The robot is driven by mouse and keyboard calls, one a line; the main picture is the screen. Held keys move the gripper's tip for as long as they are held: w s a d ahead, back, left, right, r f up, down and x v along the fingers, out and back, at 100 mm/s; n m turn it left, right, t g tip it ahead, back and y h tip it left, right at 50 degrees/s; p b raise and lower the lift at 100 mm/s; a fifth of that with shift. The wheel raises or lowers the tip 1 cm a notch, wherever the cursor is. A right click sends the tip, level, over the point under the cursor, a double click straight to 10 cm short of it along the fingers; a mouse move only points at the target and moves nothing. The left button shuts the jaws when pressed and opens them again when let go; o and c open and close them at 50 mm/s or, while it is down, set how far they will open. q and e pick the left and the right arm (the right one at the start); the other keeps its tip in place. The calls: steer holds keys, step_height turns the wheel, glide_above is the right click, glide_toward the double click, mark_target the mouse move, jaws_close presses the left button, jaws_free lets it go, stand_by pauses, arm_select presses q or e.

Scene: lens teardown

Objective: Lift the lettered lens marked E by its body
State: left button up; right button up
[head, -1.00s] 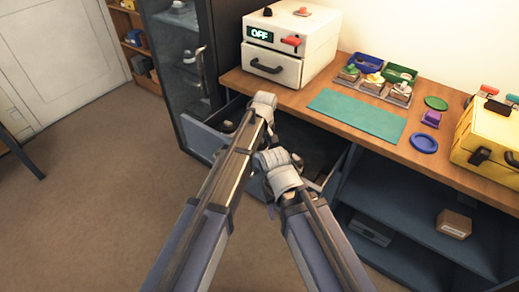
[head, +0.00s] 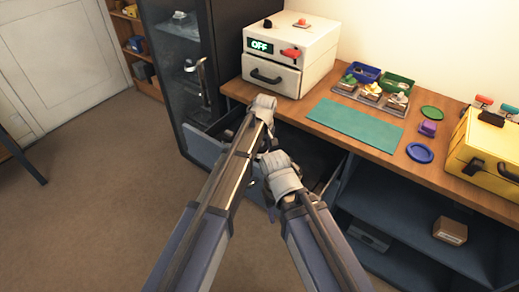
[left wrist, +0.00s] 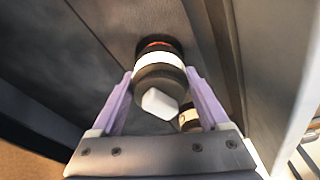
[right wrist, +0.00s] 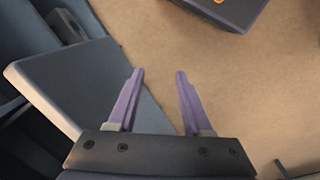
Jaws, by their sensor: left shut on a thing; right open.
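A dark cylindrical lens (left wrist: 160,88) with a white band and a red ring at its far end shows in the left wrist view. My left gripper (left wrist: 158,85) is shut on its body, with a finger on each side. A pale block-like piece is at the lens's near end. No letter on this lens is readable. A second, smaller-looking lens (left wrist: 188,118) with a partly hidden pale band is beside it. In the head view, my left gripper (head: 262,105) is at the open drawer (head: 200,147). My right gripper (right wrist: 157,75) is open and empty.
The wooden bench (head: 455,183) holds a white box with an OFF display (head: 288,58), a green mat (head: 355,122), small trays and a yellow case (head: 485,150). A dark cabinet stands at left. Open shelves below hold a cardboard box (head: 450,231).

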arm_select(q)
step_height(320, 180, up, 7)
steer(key=p, duration=0.5)
steer(key=shift+f+p, duration=0.1)
steer(key=shift+p, duration=0.25)
